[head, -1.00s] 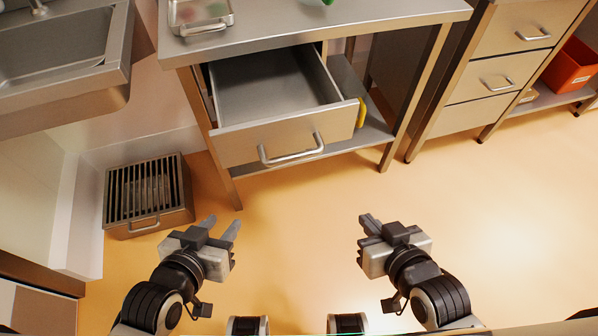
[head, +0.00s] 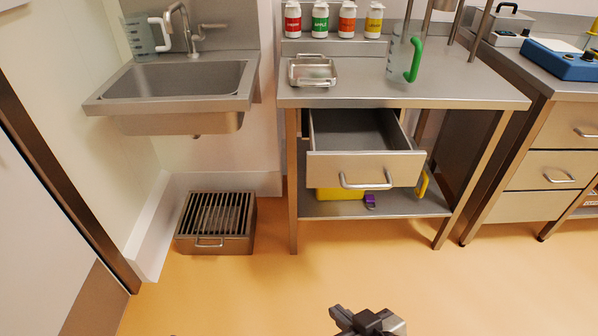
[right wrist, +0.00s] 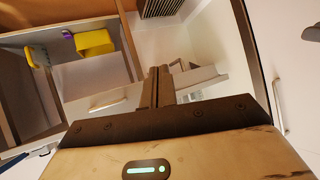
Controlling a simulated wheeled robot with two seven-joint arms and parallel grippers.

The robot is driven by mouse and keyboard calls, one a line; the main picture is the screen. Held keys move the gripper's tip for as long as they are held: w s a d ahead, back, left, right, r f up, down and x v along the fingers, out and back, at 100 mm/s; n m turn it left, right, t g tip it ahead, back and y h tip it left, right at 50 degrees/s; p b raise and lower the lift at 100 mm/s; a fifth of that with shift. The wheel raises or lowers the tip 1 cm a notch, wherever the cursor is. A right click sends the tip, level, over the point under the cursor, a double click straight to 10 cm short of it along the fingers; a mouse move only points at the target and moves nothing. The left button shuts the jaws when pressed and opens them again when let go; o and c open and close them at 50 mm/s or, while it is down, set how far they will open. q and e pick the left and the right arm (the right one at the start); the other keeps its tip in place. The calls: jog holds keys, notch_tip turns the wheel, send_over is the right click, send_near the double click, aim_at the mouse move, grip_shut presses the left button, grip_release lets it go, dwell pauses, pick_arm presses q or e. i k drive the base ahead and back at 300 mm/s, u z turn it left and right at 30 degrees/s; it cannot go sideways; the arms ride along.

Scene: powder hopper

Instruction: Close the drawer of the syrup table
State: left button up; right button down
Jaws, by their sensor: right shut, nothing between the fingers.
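The syrup table (head: 440,92) is a steel table in the middle of the head view. Its drawer (head: 365,167) is pulled out towards me and looks empty inside. The drawer has a bar handle (head: 366,181) on its front. My right gripper (head: 340,314) is at the bottom edge of the head view, on the near side of the drawer and apart from it. In the right wrist view its fingers (right wrist: 158,72) are shut with nothing between them. My left gripper is not in view.
The table top holds several capped bottles (head: 319,20), a metal tray (head: 312,72) and a green-handled jug (head: 413,60). A yellow item (head: 340,193) lies on the lower shelf. A grated box (head: 217,224) stands left on the floor. The floor before the table is clear.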

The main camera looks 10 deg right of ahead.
aim_at(351, 148)
jog(key=u, duration=0.65)
jog(key=i, duration=0.95)
jog(key=z, duration=1.7)
